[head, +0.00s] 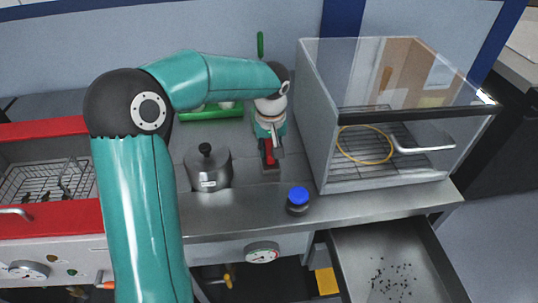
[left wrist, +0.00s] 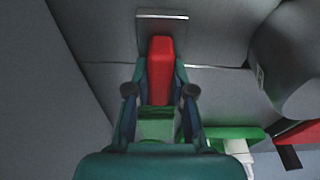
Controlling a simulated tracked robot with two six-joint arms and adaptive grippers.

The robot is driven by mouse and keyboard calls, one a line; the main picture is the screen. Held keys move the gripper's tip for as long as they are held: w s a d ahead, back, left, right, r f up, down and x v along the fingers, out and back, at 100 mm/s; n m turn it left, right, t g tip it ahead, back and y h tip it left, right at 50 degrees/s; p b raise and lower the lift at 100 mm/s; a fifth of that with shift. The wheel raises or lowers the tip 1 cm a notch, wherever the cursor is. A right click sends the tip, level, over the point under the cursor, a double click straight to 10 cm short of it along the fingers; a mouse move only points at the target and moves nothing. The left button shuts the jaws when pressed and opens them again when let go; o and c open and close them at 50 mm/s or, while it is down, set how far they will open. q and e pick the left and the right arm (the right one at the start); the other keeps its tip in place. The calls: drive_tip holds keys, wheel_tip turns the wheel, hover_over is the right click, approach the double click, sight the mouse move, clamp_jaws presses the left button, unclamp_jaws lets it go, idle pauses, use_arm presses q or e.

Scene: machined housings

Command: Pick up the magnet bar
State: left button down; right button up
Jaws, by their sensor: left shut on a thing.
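The magnet bar is a red block (head: 268,154) on the steel worktop, between the lidded pot and the clear-fronted cabinet. In the left wrist view its red body (left wrist: 160,62) lies between my fingers. A flat grey metal plate (left wrist: 162,22) shows at its far end; I cannot tell whether the plate is joined to it. My left gripper (head: 271,145) reaches down from above and is shut on the red bar. It also shows in the left wrist view (left wrist: 160,92), one finger on each side. The bar's near end is partly hidden. My right gripper is not in view.
A steel pot (head: 209,172) stands left of the bar, and a blue-capped jar (head: 297,200) at the front edge. The clear cabinet (head: 326,150) with a rack is close on the right. A green holder (head: 205,115) lies behind. An open drawer (head: 345,270) juts out below.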

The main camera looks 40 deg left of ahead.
use_arm(q)
wheel_tip(320, 180, up, 10)
drive_tip(key=shift+f, duration=0.1)
idle(0.5)
